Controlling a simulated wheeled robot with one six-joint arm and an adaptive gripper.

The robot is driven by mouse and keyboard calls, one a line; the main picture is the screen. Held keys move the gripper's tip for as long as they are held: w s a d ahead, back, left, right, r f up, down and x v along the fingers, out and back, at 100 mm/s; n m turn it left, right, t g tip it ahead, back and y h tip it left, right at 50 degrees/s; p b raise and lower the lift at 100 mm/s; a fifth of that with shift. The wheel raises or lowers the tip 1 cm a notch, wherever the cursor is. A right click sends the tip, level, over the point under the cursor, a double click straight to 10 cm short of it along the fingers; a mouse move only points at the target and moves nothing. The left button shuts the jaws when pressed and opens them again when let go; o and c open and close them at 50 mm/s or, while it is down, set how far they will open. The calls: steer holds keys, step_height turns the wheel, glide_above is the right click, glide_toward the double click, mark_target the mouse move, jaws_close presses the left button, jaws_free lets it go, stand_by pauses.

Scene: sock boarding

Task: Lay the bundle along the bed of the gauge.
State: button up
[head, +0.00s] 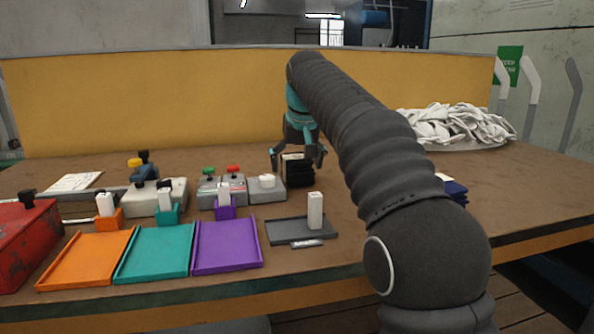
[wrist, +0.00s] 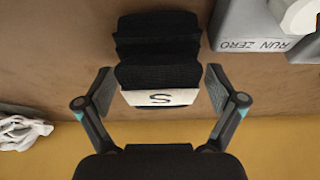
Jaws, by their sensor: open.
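The bundle (head: 298,173) is a folded black sock bundle with a pale band. It lies on the table towards the back, right of the grey boxes. In the wrist view the bundle (wrist: 158,73) shows its white band marked "S". My gripper (head: 297,158) is open above it, with its fingers on either side; in the wrist view the gripper (wrist: 160,88) shows gaps between fingers and bundle. A grey box marked "RUN ZERO" (wrist: 245,28) stands close beside it; in the head view this box (head: 267,191) has a white rocker. I cannot tell which part is the gauge's bed.
Orange (head: 85,262), teal (head: 155,252) and purple (head: 227,247) trays line the front left. A dark grey plate (head: 287,231) holds a white block. A white sock pile (head: 458,124) lies back right. A navy stack (head: 455,190) stands behind my arm.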

mark_target(296, 155)
steer(key=shift+f, duration=0.25)
stand_by(0.3)
steer(key=c, duration=1.4)
steer(key=shift+c, duration=0.2)
step_height(296, 155, up, 5)
steer(key=shift+f+p, duration=0.1)
steer(key=shift+p, duration=1.1)
steer(key=s+d+r, duration=0.2)
steer(key=s, duration=0.1)
steer(key=s+d+r, duration=0.2)
steer(key=d, duration=0.1)
steer(key=s+d+r, duration=0.2)
steer(key=s+d, duration=0.1)
steer(key=shift+s+r, duration=0.3)
steer(key=shift+r, duration=0.05)
